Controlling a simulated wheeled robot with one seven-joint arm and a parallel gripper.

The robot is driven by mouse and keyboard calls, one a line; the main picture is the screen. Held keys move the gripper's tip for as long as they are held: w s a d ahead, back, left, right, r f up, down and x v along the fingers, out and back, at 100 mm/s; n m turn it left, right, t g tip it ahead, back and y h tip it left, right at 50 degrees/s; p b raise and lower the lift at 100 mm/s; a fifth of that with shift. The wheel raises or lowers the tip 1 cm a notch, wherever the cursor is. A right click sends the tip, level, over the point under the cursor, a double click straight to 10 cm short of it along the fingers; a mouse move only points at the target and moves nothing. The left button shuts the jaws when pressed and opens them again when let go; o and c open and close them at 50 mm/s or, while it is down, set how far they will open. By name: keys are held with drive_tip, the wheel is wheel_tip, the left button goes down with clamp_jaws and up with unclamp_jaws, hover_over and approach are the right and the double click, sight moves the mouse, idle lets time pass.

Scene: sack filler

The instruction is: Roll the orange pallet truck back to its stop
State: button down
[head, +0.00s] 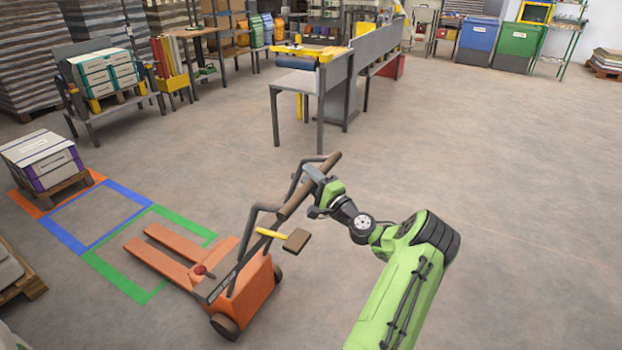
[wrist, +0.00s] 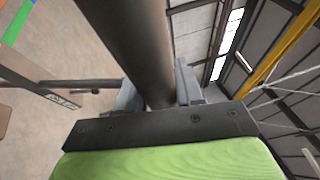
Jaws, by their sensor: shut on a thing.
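The orange pallet truck (head: 248,293) stands on the floor at the lower middle of the head view. Its two forks (head: 172,251) point to the upper left and lie over the green floor outline. Its brown handle bar (head: 294,202) slants up to the right. My gripper (head: 312,182) is shut on the handle near its upper end. In the wrist view the handle, a thick dark bar (wrist: 130,45), runs between the gripper's grey fingers (wrist: 155,95). No separate stop for the truck can be made out.
A pallet with white sacks (head: 42,160) stands at the left. A grey table (head: 297,82) stands behind the truck. The floor at the right is clear.

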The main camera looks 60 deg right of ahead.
drive_tip(key=c, duration=0.8)
unclamp_jaws()
drive_tip(key=shift+w, duration=0.1)
drive_tip(key=p+v, duration=0.1)
drive_tip(key=v, duration=1.4)
drive_tip(key=shift+s+f+p, duration=0.15)
drive_tip(key=shift+s+p, duration=0.15)
drive_tip(key=shift+s, duration=0.1)
